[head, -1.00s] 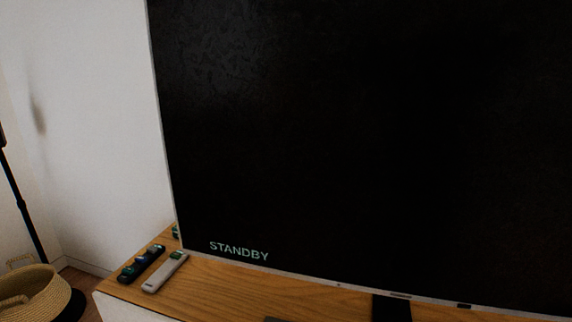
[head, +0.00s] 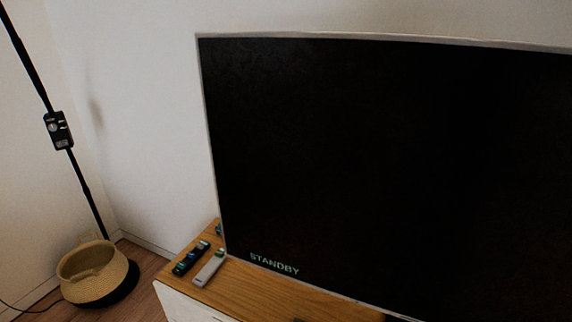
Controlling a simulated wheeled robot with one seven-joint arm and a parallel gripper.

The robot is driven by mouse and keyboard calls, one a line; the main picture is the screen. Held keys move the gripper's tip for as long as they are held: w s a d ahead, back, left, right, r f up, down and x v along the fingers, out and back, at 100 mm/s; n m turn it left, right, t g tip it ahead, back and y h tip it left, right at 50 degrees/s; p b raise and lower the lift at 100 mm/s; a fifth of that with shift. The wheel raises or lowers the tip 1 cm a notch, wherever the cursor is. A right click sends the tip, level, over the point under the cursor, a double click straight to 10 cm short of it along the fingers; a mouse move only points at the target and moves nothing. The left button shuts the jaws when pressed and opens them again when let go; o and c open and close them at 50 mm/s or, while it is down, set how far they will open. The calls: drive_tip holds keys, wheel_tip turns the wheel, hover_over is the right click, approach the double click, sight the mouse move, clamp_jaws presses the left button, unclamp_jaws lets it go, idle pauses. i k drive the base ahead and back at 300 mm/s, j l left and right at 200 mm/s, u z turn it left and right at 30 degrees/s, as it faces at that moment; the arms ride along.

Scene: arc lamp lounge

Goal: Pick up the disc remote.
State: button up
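Two remotes lie side by side on the left end of the wooden cabinet top (head: 248,285), in front of the screen's lower left corner. One is a dark remote (head: 191,258) with green and blue marks, near the left edge. The other is a light grey remote (head: 209,268) with a green patch at its far end. A small greenish thing (head: 218,229) shows behind them, partly hidden by the screen. I cannot tell from here which one is the disc remote. My gripper is not in view.
A large black screen (head: 400,170) reading STANDBY stands on the cabinet. A woven basket (head: 92,274) sits on the floor at left beside a black lamp pole (head: 84,185) with a control box (head: 58,130). A cable runs along the floor. Some floor between basket and cabinet is clear.

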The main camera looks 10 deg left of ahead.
sight(200, 280)
drive_tip(key=i+j, duration=0.1)
drive_tip(key=j, duration=0.3)
drive_tip(key=i+j, duration=0.15)
drive_tip(key=j, duration=0.25)
drive_tip(key=i+j, duration=0.1)
drive_tip(key=j, duration=0.3)
drive_tip(key=i+j, duration=0.15)
drive_tip(key=j, duration=0.2)
drive_tip(key=i+j, duration=0.1)
drive_tip(key=j, duration=0.3)
drive_tip(key=i+j, duration=0.1)
drive_tip(key=j, duration=0.3)
drive_tip(key=i+j, duration=0.15)
drive_tip(key=j, duration=0.25)
drive_tip(key=u, duration=0.05)
